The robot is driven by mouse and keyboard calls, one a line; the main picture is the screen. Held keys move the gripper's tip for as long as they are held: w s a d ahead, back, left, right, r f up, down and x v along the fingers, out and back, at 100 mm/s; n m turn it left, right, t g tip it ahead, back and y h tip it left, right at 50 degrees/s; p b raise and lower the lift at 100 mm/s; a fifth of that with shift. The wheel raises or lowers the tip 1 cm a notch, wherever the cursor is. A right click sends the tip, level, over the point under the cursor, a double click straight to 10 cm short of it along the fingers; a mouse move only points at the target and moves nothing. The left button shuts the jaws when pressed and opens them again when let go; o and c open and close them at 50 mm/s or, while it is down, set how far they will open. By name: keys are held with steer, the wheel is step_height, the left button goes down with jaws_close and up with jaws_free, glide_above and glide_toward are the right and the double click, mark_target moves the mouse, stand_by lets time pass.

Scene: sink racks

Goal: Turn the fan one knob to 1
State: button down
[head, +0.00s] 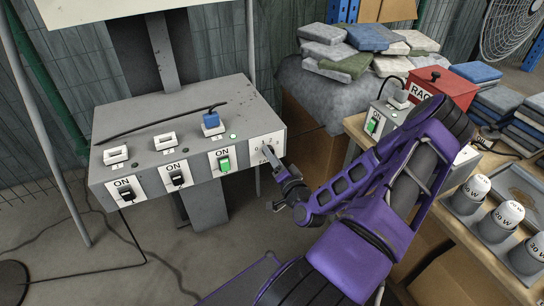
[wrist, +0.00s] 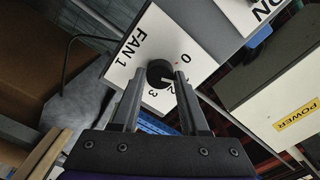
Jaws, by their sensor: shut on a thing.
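The fan one knob (wrist: 159,72) is a round black knob on a white plate marked FAN 1 (wrist: 140,46) in the wrist view. The digits 0, 2 and 3 show around it; the 1 is not visible, and my right finger covers part of the plate there. A small pale mark shows on the knob's lower right, near the 2. My gripper (wrist: 161,80) has one finger on each side of the knob and is shut on it. In the head view my gripper (head: 270,157) reaches the white plate (head: 262,142) at the box's right end and hides the knob.
The grey control box (head: 150,130) also carries several ON switches; the one beside the fan plate is green (head: 224,163). A cable lies on its top. At right, a wooden table (head: 505,268) holds a red box (head: 440,86), bulbs (head: 476,188) and a power box.

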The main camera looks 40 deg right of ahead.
steer(key=shift+c, duration=2.1)
jaws_free()
steer(key=v, duration=1.7)
steer(key=shift+s, duration=0.25)
steer(key=shift+f, duration=0.1)
